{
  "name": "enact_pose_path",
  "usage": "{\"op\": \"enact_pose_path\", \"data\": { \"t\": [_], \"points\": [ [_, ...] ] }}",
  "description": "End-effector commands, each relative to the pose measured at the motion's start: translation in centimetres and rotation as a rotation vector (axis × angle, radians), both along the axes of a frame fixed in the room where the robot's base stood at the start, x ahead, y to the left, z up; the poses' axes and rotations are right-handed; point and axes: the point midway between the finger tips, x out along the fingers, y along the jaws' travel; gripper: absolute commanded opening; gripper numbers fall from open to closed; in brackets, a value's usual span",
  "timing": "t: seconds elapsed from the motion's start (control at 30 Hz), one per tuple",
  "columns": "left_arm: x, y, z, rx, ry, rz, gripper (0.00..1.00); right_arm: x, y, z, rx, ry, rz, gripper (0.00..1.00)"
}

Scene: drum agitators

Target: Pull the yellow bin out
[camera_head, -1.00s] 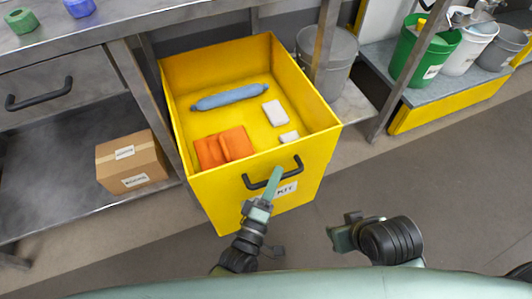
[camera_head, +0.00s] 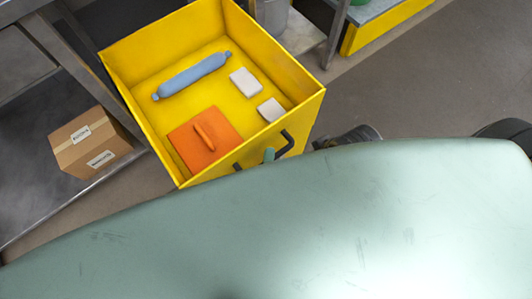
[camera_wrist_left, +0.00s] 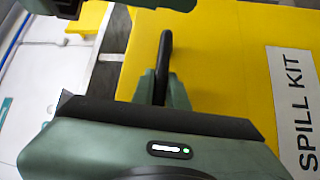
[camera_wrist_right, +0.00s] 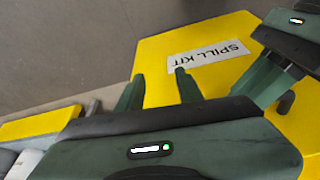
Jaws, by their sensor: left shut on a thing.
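The yellow bin (camera_head: 309,118) is an open-topped drawer, standing out from under the metal bench. It holds a blue roll (camera_head: 191,76), an orange item (camera_head: 184,143) and two white blocks (camera_head: 245,82). Its black handle (camera_head: 286,145) is on the front face. My left gripper (camera_wrist_left: 160,90) is shut on the handle (camera_wrist_left: 166,50), beside the SPILL KIT label (camera_wrist_left: 297,100). In the head view my body hides the lower front of the bin and most of the left gripper. My right gripper (camera_wrist_right: 159,75) is open and empty, before the labelled bin front.
A cardboard box (camera_head: 92,143) sits on the lower metal shelf (camera_head: 40,185), left of the bin. A bench leg (camera_head: 336,35) and a grey bucket (camera_head: 270,15) are at the back right. Bare floor (camera_head: 430,70) lies on the right.

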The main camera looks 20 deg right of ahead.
Motion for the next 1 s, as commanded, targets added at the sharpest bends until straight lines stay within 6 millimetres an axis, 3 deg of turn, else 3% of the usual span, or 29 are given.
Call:
{"op": "enact_pose_path", "data": {
  "t": [0.17,0.2,0.27,0.67,1.0],
  "points": [
    [-0.1,0.0,-0.2,0.003,0.005,-0.001,0.00,0.0,0.0,0.0,0.000,0.000,0.000,0.36],
    [-0.1,0.0,-0.2,0.003,0.005,-0.001,0.20,0.0,0.0,0.0,0.000,0.000,0.000,0.36],
    [-0.1,0.0,-0.2,0.003,0.005,-0.001,0.36,0.0,0.0,0.0,0.000,0.000,0.000,0.36],
    [-0.5,0.3,-0.2,0.002,0.003,-0.001,0.36,0.0,0.0,0.1,0.000,-0.001,0.000,0.36],
    [-5.4,2.8,-1.0,0.003,0.005,-0.001,0.36,0.0,0.0,0.4,0.000,-0.001,0.000,0.36]
  ]
}}
